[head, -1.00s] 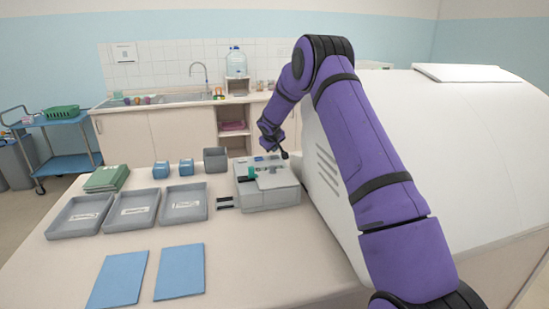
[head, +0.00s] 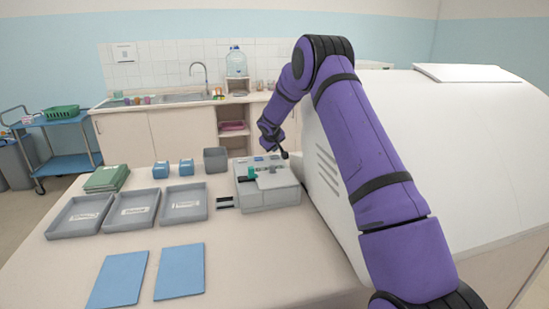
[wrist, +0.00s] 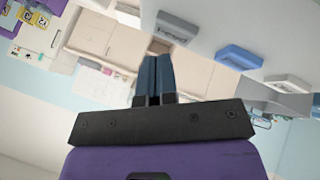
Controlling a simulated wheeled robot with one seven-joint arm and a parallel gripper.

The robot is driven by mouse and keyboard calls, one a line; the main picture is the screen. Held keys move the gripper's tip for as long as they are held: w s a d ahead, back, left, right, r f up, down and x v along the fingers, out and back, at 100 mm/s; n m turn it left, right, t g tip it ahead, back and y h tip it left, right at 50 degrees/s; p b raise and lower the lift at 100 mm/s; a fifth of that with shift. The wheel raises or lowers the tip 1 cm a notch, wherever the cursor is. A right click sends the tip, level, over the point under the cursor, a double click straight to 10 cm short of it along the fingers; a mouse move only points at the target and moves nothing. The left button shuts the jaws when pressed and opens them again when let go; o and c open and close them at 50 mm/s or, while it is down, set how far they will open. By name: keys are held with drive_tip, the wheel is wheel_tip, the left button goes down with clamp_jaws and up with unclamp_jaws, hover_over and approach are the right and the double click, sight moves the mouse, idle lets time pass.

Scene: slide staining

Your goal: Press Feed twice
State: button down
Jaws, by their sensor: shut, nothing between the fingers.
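A light grey slide machine (head: 270,198) with a teal part (head: 251,173) on top stands on the table, left of the large white housing. Small blue keys (head: 259,158) show along its back top edge. My gripper (head: 284,155) is over the machine's back right corner, shut and empty. In the wrist view my gripper's two blue-grey fingers (wrist: 155,68) are together. Beyond them are a grey raised key (wrist: 178,27), a blue one (wrist: 240,57) and another grey one (wrist: 290,83) on a pale surface. Their labels are unreadable, so I cannot tell which is Feed. I see no clear contact.
The large white housing (head: 430,150) fills the right. Grey trays (head: 130,223), blue sheets (head: 180,272), a grey bin (head: 215,160), blue boxes (head: 187,166) and a green stack (head: 107,179) lie left of the machine. The table in front of the machine is clear.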

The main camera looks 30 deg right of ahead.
sight(273, 156)
idle(0.7)
drive_tip(key=shift+f, duration=0.4)
drive_tip(key=shift+f, duration=0.35)
idle(0.7)
drive_tip(key=shift+r, duration=0.75)
drive_tip(key=shift+r, duration=2.5)
idle(0.8)
